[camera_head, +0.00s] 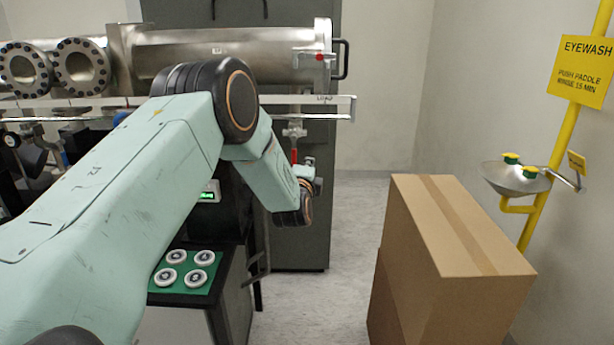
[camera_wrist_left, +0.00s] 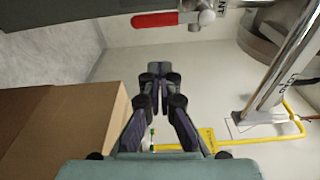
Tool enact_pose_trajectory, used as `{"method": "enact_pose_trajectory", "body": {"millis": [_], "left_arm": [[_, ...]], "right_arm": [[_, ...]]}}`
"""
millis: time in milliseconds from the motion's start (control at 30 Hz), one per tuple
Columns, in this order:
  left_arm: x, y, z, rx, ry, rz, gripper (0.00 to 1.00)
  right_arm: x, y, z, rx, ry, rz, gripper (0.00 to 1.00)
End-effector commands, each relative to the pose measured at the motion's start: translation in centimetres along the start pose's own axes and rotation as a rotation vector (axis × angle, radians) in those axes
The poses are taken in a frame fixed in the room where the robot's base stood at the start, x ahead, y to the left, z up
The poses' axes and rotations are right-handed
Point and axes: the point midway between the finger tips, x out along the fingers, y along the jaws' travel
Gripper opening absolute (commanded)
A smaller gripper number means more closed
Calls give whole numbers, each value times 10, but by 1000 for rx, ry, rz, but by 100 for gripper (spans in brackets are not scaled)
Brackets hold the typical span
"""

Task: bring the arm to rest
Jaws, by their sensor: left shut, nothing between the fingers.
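My left arm comes in from the left in the head view, pale green with a black joint, and bends down toward the middle. Its wrist end is in front of the dark cabinet, and the fingers are mostly hidden there. In the left wrist view my left gripper (camera_wrist_left: 159,75) shows with its dark fingertips together and nothing between them. It touches nothing that I can see. My right gripper is in neither view.
Stacked cardboard boxes (camera_head: 450,240) stand right of the arm. A steel vacuum chamber (camera_head: 230,50) with a rail is behind it. White round parts lie on a green mat (camera_head: 212,259) below. An eyewash bowl (camera_head: 515,178) is at right. Floor (camera_head: 335,250) is clear between cabinet and boxes.

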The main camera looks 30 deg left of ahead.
Motion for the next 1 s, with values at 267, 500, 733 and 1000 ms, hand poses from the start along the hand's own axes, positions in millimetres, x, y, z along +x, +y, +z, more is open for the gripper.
{"method": "enact_pose_trajectory", "body": {"millis": [267,500,733,1000], "left_arm": [[-37,1,-1,0,2,2,0],[-54,0,-2,1,1,0,0],[-56,0,-3,1,2,0,0],[-60,14,-8,-273,16,59,0]], "right_arm": [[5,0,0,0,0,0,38],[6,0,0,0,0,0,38],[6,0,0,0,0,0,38],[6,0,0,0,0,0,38]]}}
